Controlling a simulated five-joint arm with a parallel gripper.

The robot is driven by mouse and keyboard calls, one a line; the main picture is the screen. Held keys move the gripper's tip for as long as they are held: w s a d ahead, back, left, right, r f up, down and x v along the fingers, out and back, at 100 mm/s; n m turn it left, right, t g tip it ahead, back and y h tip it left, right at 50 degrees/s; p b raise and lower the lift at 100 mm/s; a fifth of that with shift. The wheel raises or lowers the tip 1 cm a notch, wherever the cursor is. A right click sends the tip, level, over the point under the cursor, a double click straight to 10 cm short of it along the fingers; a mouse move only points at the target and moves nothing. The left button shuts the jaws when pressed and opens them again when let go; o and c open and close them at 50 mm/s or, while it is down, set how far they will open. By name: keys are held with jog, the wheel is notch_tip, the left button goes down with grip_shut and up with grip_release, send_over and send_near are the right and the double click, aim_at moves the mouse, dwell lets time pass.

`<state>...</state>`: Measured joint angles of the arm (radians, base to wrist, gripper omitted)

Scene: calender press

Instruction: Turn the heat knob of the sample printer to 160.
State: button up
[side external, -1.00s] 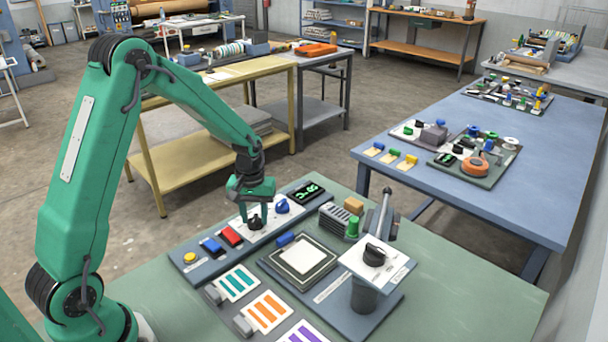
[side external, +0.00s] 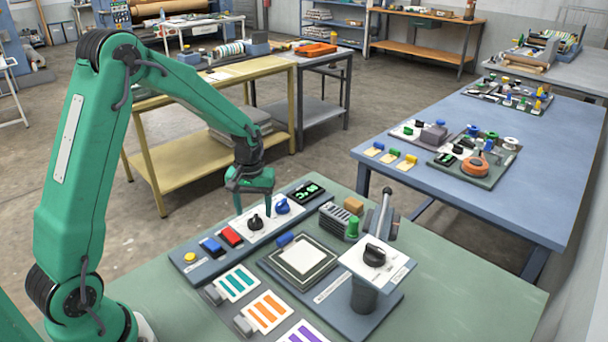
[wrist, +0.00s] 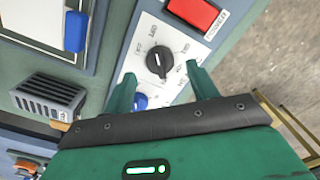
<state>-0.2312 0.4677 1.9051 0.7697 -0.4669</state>
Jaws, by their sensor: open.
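The printer's control strip (side external: 270,228) carries a black knob (side external: 255,222) and a blue knob (side external: 282,206) on a white plate. The black knob (wrist: 160,61) also shows in the wrist view, with small numbers around it that are too blurred to read surely. Its white mark points toward the bottom of that view, slightly right. My gripper (side external: 253,209) is open and empty just above the black knob, its fingers apart on either side. In the wrist view my gripper (wrist: 160,74) has the knob showing between and beyond its fingertips. A dark display (side external: 307,193) shows green characters I cannot read surely.
Red (side external: 231,236) and blue (side external: 211,246) buttons sit left of the knob. A framed plate (side external: 300,258), a raised white panel with another black knob (side external: 375,256) and a lever (side external: 384,205) stand to the right. Striped cards (side external: 238,283) lie in front.

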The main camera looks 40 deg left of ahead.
aim_at(254, 219)
jog(key=shift+r, duration=2.65)
jog(key=shift+s+d+r, duration=0.15)
jog(key=shift+r, duration=0.15)
jog(key=s+d+r+m+t, duration=0.3)
jog(key=s+d+r+m, duration=0.15)
jog(key=s+r, duration=0.45)
jog(key=s+d+r+m+t, duration=0.1)
jog(key=s+d+r, duration=0.1)
jog(key=s, duration=0.3)
jog(key=s+d+r+m+t, duration=0.1)
jog(key=s+d+r+m, duration=0.1)
jog(key=s, duration=0.3)
jog(key=shift+s+d+r+t, duration=0.3)
jog(key=shift+s+d, duration=0.1)
jog(key=shift+d, duration=0.2)
jog(key=shift+w+m, duration=0.1)
jog(key=shift+m, duration=0.15)
